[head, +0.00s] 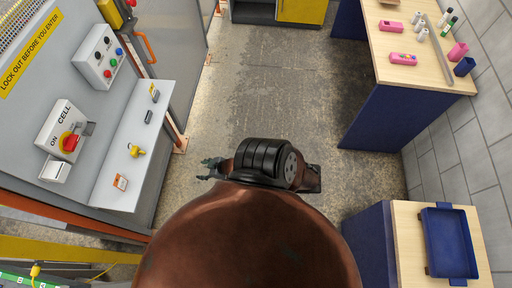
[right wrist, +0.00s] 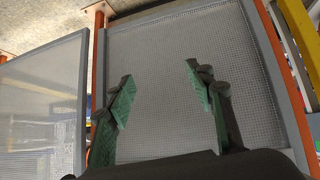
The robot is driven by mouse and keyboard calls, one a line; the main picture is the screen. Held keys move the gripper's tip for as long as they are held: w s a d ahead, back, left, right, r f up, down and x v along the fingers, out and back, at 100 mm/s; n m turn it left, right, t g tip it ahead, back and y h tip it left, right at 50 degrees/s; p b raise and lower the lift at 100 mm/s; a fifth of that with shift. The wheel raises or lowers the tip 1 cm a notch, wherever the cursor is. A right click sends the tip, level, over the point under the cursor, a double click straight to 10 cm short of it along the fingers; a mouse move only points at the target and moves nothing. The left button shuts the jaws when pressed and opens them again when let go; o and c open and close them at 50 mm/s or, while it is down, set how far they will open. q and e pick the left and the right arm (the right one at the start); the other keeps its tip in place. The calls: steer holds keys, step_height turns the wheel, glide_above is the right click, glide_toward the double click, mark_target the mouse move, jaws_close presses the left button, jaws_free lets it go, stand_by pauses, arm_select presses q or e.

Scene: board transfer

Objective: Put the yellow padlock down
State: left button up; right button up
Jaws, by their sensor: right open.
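The yellow padlock (head: 136,151) lies on the pale grey shelf (head: 115,178) below the cell control panel, at the left of the head view. It is apart from any gripper. My right gripper (head: 208,169) shows partly past my brown arm, to the right of the shelf. In the right wrist view its green-padded fingers (right wrist: 162,95) are spread wide with nothing between them, in front of a mesh panel. The padlock does not show in that view. My left gripper is not in view.
The shelf also holds an orange-and-white tag (head: 121,182) and small dark items (head: 149,117). A red-and-yellow rotary switch (head: 70,142) and a button box (head: 102,56) are above it. A blue tray (head: 449,244) and a workbench (head: 400,75) stand at right. The middle floor is clear.

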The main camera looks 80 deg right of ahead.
steer(key=s+a+f+g, duration=0.4)
steer(key=s+f, duration=0.8)
steer(key=s, duration=0.3)
steer(key=s+a+f+n+g+y, duration=0.1)
steer(key=s+a+f+g, duration=0.3)
steer(key=s+f, duration=0.9)
steer(key=s+a, duration=0.2)
steer(key=a, duration=0.1)
steer(key=shift+s+a, duration=0.15)
arm_select(q)
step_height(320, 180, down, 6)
steer(key=b, duration=0.6)
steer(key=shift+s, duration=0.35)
arm_select(e)
step_height(320, 180, down, 6)
steer(key=shift+s, duration=0.35)
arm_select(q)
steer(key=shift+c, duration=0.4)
arm_select(e)
steer(key=shift+c, duration=0.5)
